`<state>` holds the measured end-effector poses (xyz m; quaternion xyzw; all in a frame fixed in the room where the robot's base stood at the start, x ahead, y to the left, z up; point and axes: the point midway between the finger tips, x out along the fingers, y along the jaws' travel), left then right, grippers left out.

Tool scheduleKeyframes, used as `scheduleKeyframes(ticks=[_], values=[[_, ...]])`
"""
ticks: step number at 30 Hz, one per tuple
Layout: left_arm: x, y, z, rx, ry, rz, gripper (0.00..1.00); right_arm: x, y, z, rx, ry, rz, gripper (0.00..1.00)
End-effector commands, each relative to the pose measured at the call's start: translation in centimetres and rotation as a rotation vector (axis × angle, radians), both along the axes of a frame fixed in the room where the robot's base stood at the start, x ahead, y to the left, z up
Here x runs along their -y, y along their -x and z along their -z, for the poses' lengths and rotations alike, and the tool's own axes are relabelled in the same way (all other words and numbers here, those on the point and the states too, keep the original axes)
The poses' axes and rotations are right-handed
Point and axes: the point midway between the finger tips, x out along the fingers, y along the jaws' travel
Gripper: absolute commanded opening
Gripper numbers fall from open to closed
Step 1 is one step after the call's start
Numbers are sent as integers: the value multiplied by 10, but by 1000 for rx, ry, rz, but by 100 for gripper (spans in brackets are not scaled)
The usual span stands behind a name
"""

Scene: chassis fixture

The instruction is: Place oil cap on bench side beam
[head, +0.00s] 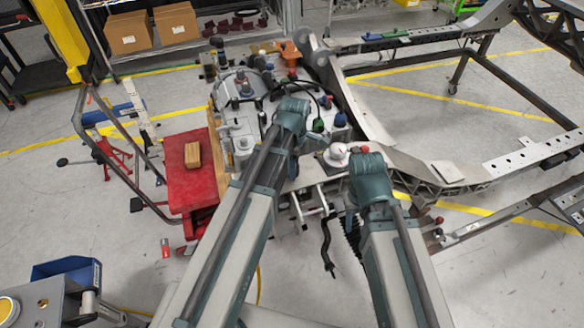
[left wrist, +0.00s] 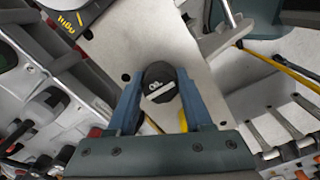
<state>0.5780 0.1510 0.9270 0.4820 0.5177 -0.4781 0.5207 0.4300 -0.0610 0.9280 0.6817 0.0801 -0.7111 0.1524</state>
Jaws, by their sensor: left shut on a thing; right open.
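The oil cap (left wrist: 160,82) is a round black cap with pale lettering in the left wrist view. My left gripper (left wrist: 160,92) is shut on it, with one blue finger on each side. A light grey metal plate with holes (left wrist: 148,35) shows behind the cap; I cannot tell whether the cap touches it. In the head view my left gripper (head: 292,112) is over the engine area, and its fingertips and the cap are hidden. My right gripper (head: 367,165) is by the grey frame, its fingers hidden by the wrist. Grey side beams (head: 535,152) of the bench extend right.
The engine assembly (head: 240,100) with hoses and coloured caps lies around my left gripper. A red cart (head: 190,160) with a small wooden block (head: 192,155) stands to the left. Open floor shows between the frame beams.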

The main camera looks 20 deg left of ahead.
Motion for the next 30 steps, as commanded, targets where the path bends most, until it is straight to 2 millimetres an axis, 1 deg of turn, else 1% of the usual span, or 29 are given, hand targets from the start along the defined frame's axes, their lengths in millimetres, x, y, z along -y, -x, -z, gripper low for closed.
scheduleKeyframes(ticks=[5, 6, 10, 19, 23, 26, 30], values=[[0, 0, 5, 0, 0, 0, 0, 0, 0, 5, 0, 0, 0, 50], [0, 0, 3, 0, 0, 0, 58, 0, 0, 3, 0, 0, 0, 50], [0, 0, 3, 0, 0, 0, 81, 0, 0, 3, 0, 0, 0, 50], [0, 0, 2, 0, 0, 0, 81, 0, 0, 2, 0, 0, 0, 50], [0, 0, -1, 0, 0, 0, 81, 0, 0, -1, 0, 0, 0, 50], [0, 0, -8, 0, 0, 0, 81, 0, 0, -8, 0, 0, 0, 50], [0, 0, -22, 0, 0, 0, 81, 0, 0, -22, 0, 0, 0, 50]])
